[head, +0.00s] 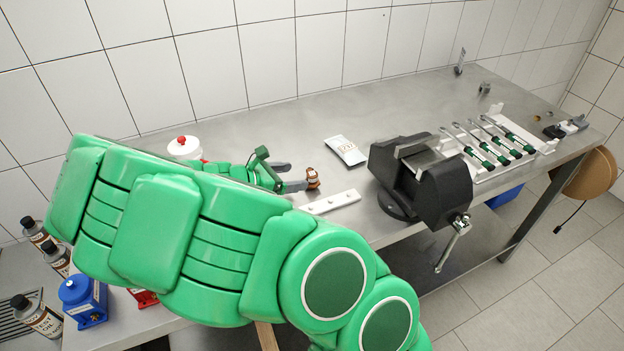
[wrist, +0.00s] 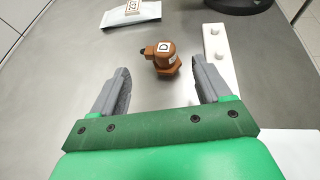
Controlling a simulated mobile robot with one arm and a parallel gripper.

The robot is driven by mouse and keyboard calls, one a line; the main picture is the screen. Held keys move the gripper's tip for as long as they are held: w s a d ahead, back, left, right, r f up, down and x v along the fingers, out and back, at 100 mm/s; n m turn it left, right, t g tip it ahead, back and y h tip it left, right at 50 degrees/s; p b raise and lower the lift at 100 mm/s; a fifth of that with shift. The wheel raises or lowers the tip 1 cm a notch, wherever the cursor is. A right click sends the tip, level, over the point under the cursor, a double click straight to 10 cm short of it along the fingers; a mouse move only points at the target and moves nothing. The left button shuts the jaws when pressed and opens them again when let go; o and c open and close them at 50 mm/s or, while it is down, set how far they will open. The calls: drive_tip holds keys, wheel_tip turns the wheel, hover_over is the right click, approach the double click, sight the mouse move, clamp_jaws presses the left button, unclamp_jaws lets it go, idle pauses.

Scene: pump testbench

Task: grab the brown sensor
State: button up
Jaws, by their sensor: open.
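The brown sensor (head: 312,178) stands on the steel bench, behind the white strip and left of the vise in the head view. In the wrist view the sensor (wrist: 166,58) shows a white label with a letter D on top. My gripper (wrist: 165,78) is open and empty, with its grey fingers apart. The sensor lies just beyond the fingertips, roughly centred between them. In the head view my gripper (head: 288,176) is low over the bench beside the sensor, partly hidden by my green arm.
A white strip with studs (head: 330,202) lies close to the sensor; it also shows in the wrist view (wrist: 216,43). A white labelled packet (head: 346,150) lies behind. A black vise (head: 420,180) stands to the right, with a screwdriver rack (head: 490,150) beyond.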

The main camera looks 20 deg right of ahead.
sight(309, 173)
drive_tip(key=x, duration=0.4)
drive_tip(key=shift+d+r, duration=0.2)
drive_tip(key=shift+r, duration=0.1)
drive_tip(key=shift+w+d+f, duration=0.15)
drive_tip(key=shift+d+f, duration=0.15)
drive_tip(key=shift+d, duration=0.25)
drive_tip(key=c, duration=1.1)
drive_tip(key=shift+r, duration=0.1)
